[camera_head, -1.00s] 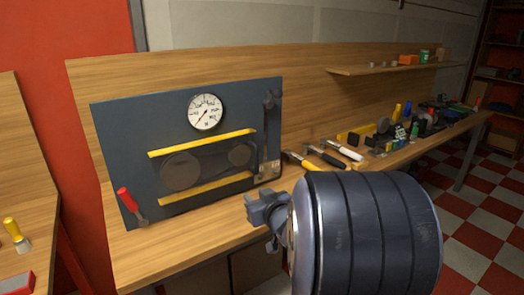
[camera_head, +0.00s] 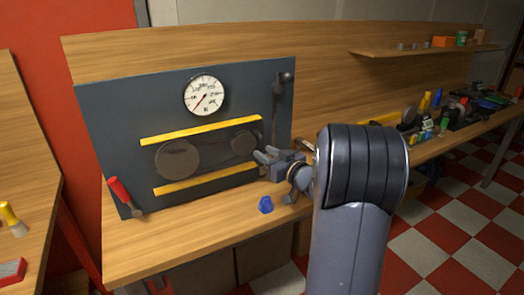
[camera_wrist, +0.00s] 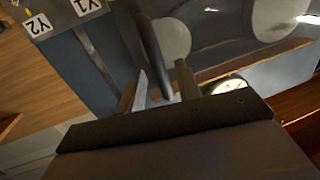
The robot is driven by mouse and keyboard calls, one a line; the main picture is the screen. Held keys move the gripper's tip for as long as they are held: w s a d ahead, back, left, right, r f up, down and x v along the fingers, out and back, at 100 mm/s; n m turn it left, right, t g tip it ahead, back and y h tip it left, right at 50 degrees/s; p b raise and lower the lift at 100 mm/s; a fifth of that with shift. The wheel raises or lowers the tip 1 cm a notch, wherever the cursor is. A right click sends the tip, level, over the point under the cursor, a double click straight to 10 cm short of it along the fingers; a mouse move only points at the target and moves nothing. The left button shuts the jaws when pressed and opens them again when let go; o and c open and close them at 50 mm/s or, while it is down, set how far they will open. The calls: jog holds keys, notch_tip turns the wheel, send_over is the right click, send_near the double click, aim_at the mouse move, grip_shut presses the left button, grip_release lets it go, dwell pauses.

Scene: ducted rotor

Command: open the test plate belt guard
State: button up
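The dark test plate (camera_head: 105,120) stands upright on the bench. The belt guard (camera_head: 212,154) is a dark see-through panel between two yellow rails, upper (camera_head: 200,131) and lower (camera_head: 205,183). Two round pulleys (camera_head: 178,160) show through it. My gripper (camera_head: 267,155) is at the guard's right end, close to the plate. In the wrist view, its two fingers (camera_wrist: 160,88) are apart. A dark curved bar (camera_wrist: 149,42), seemingly the guard's handle, reaches down between them. I cannot tell whether either finger touches it. My arm hides the plate's lower right part in the head view.
A dial gauge (camera_head: 205,95) is above the guard. A red-handled lever (camera_head: 119,192) is at the plate's lower left. A dark lever (camera_head: 283,90) is at upper right. A blue knob (camera_head: 265,205) sits at the bench front. Tools crowd the bench to the right.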

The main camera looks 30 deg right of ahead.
jog(key=shift+x, duration=1.4)
jog(key=shift+c, duration=0.4)
grip_shut()
